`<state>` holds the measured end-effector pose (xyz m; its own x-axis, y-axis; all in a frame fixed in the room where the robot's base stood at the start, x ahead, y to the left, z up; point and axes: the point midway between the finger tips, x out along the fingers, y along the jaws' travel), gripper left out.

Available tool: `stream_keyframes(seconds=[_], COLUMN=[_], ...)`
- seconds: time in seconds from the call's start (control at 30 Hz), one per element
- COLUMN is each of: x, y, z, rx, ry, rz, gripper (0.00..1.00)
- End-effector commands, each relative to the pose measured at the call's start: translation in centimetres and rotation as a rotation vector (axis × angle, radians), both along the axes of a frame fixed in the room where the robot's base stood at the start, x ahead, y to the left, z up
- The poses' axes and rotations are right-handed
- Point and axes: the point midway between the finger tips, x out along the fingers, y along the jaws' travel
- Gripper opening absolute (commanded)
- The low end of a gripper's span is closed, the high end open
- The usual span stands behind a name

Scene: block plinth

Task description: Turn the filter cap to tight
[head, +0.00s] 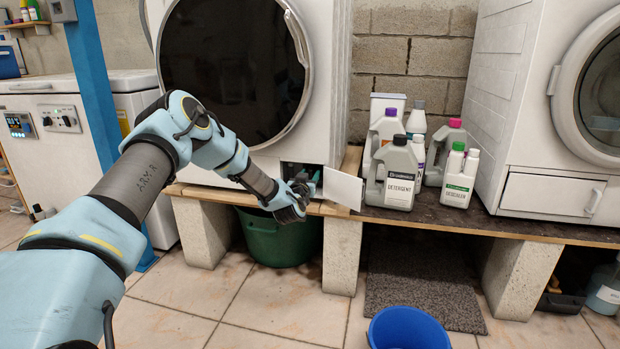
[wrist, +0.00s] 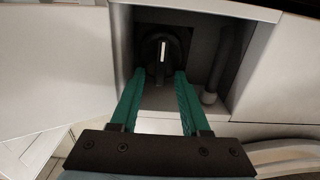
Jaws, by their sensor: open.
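The filter cap (wrist: 161,50) is a dark round knob with a pale line on its grip, set back in a small open recess in the wrist view. The pale line stands about upright in that view. My gripper (wrist: 165,75) has two green fingers, spread apart, with the tips at the mouth of the recess just short of the cap. Nothing is between the fingers. In the head view my gripper (head: 312,180) is at the recess low on the washing machine (head: 240,165), and the cap is hidden there.
The open flap (head: 342,188) stands out right of my gripper. A dark hose (wrist: 221,65) hangs beside the cap. A green tub (head: 275,240) stands under the shelf. Several bottles, including a grey detergent one (head: 400,178), stand on the shelf; a blue bucket (head: 408,330) is on the floor.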

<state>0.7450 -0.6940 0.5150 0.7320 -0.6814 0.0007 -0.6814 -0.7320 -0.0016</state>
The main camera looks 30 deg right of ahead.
Motion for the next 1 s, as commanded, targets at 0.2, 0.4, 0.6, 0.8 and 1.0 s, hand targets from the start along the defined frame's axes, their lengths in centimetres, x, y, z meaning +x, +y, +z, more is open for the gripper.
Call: stream_keyframes(seconds=[0.2, 0.4, 0.6, 0.8, 1.0], x=[0.17, 0.16, 0.16, 0.16, 0.15], y=[-0.21, -0.19, -0.18, -0.19, -0.17], z=[0.01, 0.01, 0.01, 0.01, 0.00], rx=[0.001, 0.000, 0.000, 0.000, 0.000], ry=[0.001, 0.001, 0.001, 0.001, 0.001], rz=[-0.001, -0.001, -0.001, -0.001, 0.000], gripper=[0.46, 0.35, 0.12, 0.00, 0.00])
